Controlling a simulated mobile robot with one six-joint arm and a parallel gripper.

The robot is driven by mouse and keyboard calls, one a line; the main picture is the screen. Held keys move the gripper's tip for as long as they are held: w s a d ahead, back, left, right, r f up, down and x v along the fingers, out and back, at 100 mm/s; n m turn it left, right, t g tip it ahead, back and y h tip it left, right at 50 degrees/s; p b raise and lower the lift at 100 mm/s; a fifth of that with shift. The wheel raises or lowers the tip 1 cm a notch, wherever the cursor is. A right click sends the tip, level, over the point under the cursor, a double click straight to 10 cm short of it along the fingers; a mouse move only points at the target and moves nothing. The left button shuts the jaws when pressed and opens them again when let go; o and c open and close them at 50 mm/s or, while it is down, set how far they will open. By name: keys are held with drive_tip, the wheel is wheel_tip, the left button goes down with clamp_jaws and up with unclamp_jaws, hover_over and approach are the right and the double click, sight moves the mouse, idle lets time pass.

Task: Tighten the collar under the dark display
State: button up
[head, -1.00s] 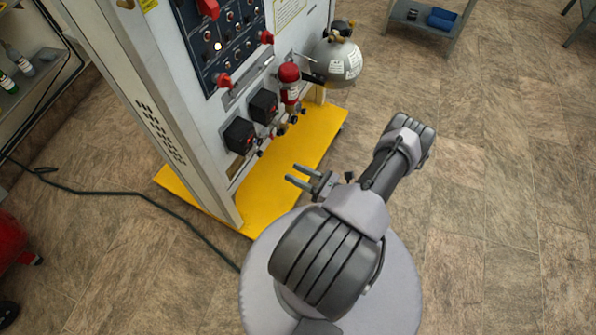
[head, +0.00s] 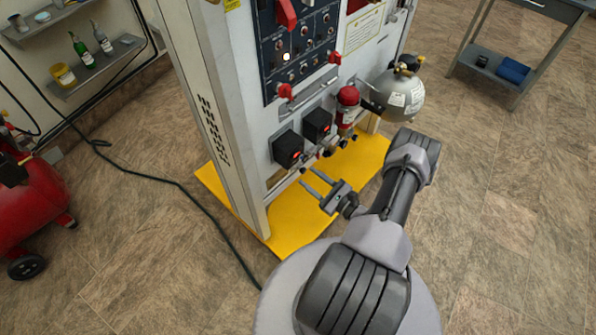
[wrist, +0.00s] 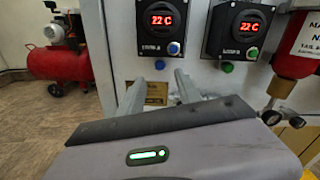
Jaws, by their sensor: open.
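Two black display boxes are on the pale panel. The left display (wrist: 162,20) and the right display (wrist: 248,27) both glow red with "22 C", so neither looks dark. They also show in the head view, left box (head: 288,148) and right box (head: 317,124). I cannot tell which part is the collar. My gripper (head: 307,177) is open and empty, below the left box. In the wrist view its fingers (wrist: 158,80) point at the panel under that box.
A red cylinder (head: 347,105) and a grey tank (head: 399,97) are right of the boxes. The panel stands on a yellow base (head: 294,222). A red compressor (head: 30,200) is at left, with a dark cable (head: 150,177) on the floor.

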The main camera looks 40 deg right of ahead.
drive_tip(key=w+b, duration=0.1)
drive_tip(key=w, duration=0.5)
drive_tip(key=shift+w+a, duration=0.25)
drive_tip(key=shift+w, duration=0.05)
clamp_jaws()
